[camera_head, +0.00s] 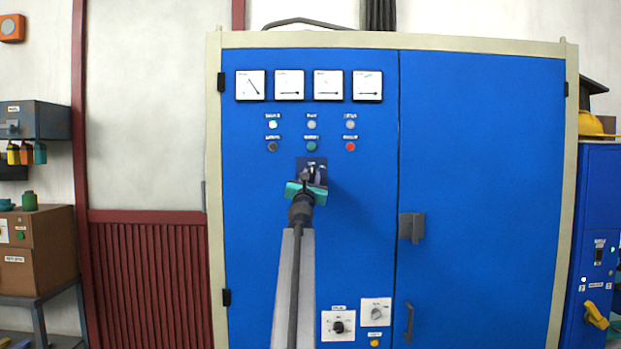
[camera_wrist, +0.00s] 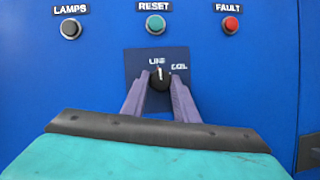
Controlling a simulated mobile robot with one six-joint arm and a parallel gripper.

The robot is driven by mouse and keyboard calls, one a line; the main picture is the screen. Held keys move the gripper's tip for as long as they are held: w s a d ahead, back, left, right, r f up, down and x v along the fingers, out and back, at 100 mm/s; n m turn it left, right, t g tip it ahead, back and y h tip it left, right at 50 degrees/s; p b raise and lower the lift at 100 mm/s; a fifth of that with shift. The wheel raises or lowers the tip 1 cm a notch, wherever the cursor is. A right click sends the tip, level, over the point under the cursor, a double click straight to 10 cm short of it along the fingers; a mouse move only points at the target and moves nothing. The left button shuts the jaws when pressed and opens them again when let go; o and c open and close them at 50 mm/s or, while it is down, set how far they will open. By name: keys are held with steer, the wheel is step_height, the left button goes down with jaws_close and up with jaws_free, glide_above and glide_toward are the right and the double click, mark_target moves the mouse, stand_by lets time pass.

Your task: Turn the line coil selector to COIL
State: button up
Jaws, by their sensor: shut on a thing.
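The line coil selector is a black knob (camera_wrist: 160,77) on a dark blue plate (camera_wrist: 135,65) on the cabinet's left door. In the wrist view the label LINE is above the knob and COIL is to its upper right. The knob's pale mark points about straight up, near LINE. My gripper (camera_wrist: 160,88) has its two purple-grey fingers on either side of the knob and is shut on it. In the head view my gripper (camera_head: 313,174) is at the selector plate, and my wrist hides much of the plate and knob.
The buttons LAMPS (camera_wrist: 71,29), RESET (camera_wrist: 155,24) and FAULT (camera_wrist: 230,25) sit just above the plate. Several meters (camera_head: 289,85) line the door top. Two lower knobs (camera_head: 338,327) (camera_head: 376,311) and a door handle (camera_head: 411,227) are below and right.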

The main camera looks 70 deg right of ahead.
steer(key=shift+m, duration=0.5)
steer(key=m+g+b, duration=0.1)
steer(key=m+g, duration=0.1)
steer(key=m, duration=0.1)
steer(key=shift+w+r+b, duration=0.1)
steer(key=shift+b, duration=0.2)
steer(key=m+g, duration=0.2)
steer(key=m, duration=0.2)
steer(key=shift+r+y, duration=0.15)
steer(key=shift+y, duration=0.25)
steer(key=m, duration=0.2)
steer(key=m+g+y, duration=0.1)
steer(key=m, duration=0.1)
steer(key=m+y, duration=0.1)
steer(key=m, duration=0.2)
steer(key=shift+w+r+g, duration=0.1)
steer(key=shift+r+g, duration=0.15)
steer(key=shift+g, duration=0.05)
steer(key=o, duration=1.1)
steer(key=shift+f, duration=0.1)
steer(key=shift+c, duration=0.2)
